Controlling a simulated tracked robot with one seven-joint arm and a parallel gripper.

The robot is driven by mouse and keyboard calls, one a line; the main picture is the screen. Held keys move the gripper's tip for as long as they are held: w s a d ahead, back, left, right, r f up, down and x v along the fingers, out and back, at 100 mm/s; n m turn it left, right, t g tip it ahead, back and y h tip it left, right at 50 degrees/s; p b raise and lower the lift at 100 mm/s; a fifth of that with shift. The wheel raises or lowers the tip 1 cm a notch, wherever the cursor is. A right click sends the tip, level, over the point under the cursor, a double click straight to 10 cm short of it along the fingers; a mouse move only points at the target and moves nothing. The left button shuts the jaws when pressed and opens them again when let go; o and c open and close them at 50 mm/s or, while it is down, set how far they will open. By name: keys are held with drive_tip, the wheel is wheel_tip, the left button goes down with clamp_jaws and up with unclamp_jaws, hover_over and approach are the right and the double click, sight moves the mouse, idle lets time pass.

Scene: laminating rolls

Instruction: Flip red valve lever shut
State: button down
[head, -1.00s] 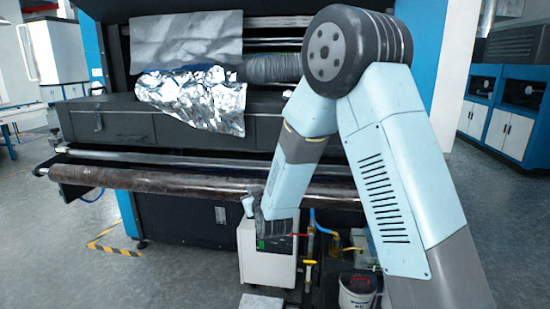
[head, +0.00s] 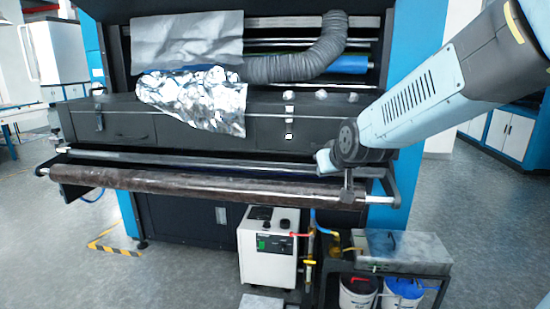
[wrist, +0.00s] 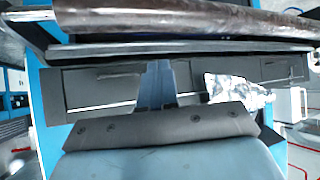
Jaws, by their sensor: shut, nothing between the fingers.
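A small red lever (head: 300,235) shows in the head view, lying about level on the brass valve pipework (head: 310,243) just right of the white box. It is too small to tell its exact angle. My gripper (head: 348,196) is up in front of the right end of the long brown roller, well above and right of the lever, apart from it. In the wrist view my gripper (wrist: 157,66) shows its fingers together and empty. The lever does not show in the wrist view.
The white box (head: 267,262) stands on the floor below the brown roller (head: 200,190). A low cart (head: 405,250) with a metal box on top and buckets below stands right of the pipes. Crinkled foil (head: 205,100) hangs from the machine. Open floor lies at the left.

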drive_tip(key=s+d+m+g, duration=0.1)
drive_tip(key=s+d, duration=0.2)
drive_tip(key=s, duration=0.5)
drive_tip(key=s+d+r+m+g+h, duration=0.1)
drive_tip(key=s+d+g, duration=0.1)
drive_tip(key=s+d, duration=0.2)
drive_tip(key=s+d+r+m+g+h, duration=0.1)
drive_tip(key=s+d, duration=0.2)
drive_tip(key=s, duration=0.8)
drive_tip(key=shift+s+d+g, duration=0.3)
drive_tip(key=shift+d, duration=0.05)
drive_tip(key=shift+r, duration=0.1)
